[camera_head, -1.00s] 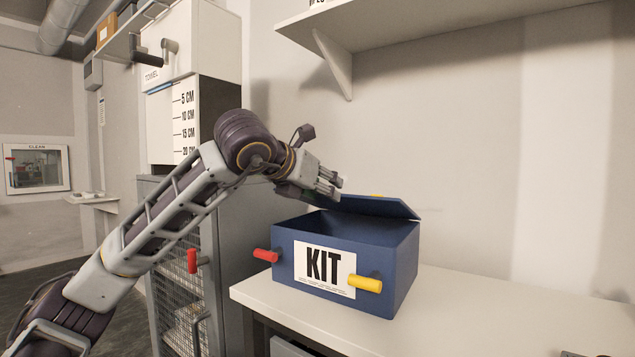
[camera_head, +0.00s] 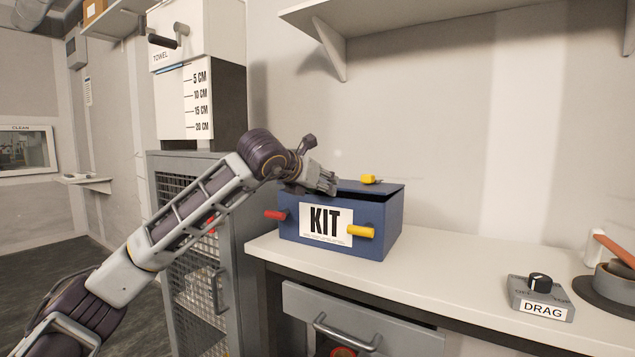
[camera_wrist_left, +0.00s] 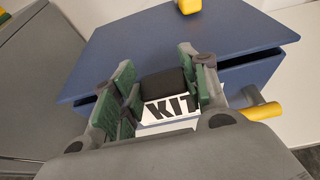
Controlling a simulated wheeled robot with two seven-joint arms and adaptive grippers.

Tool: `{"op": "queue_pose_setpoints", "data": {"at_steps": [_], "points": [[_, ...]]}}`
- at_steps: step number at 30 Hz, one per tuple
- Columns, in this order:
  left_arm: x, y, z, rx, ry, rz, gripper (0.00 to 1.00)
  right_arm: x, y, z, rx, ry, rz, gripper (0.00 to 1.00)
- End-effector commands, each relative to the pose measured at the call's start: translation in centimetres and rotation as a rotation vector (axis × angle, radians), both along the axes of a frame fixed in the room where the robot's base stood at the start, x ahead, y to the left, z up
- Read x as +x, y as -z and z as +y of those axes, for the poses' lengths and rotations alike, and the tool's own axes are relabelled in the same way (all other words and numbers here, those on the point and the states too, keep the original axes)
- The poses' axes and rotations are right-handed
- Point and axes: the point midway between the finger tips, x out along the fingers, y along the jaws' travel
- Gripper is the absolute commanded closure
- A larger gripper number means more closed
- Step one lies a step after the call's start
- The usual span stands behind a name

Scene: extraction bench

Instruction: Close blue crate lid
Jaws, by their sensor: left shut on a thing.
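The blue crate (camera_head: 377,222) stands on the white bench with a KIT label on its front; it also shows in the left wrist view (camera_wrist_left: 250,72). Its blue lid (camera_head: 372,188) is lowered almost flat, with a narrow dark gap under its front and right edges. In the wrist view the lid (camera_wrist_left: 190,35) fills the upper middle. My left gripper (camera_head: 325,184) is at the lid's front edge, above the label. In the wrist view its green-padded fingers (camera_wrist_left: 160,88) are on either side of a black block at that edge, shut on it. My right gripper is not seen.
A yellow piece (camera_head: 371,179) is on the lid's top. A DRAG switch box (camera_head: 541,297) stands right on the bench, with clear bench between.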

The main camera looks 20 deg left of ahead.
Motion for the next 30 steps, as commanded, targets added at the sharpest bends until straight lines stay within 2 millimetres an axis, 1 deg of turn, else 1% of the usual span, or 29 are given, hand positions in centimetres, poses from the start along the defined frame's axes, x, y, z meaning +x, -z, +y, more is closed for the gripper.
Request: {"op": "queue_pose_setpoints", "data": {"at_steps": [1,12,13,17,18,30], "points": [[0.11,0.38,-0.05,0.001,0.0,0.007,0.98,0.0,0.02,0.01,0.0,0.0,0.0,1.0],[0.19,0.44,-0.02,0.001,0.0,0.008,0.99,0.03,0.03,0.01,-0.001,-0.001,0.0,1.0],[0.19,0.43,-0.02,0.001,0.0,0.008,0.53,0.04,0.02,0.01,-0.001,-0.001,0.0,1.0],[0.19,0.37,-0.01,0.001,0.0,0.006,0.37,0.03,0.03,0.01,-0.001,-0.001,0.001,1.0],[0.18,0.33,0.0,0.001,0.0,0.006,0.34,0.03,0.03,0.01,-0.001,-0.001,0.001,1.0],[-0.02,0.09,0.05,0.0,0.0,0.002,0.34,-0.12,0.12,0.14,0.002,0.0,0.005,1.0]]}}
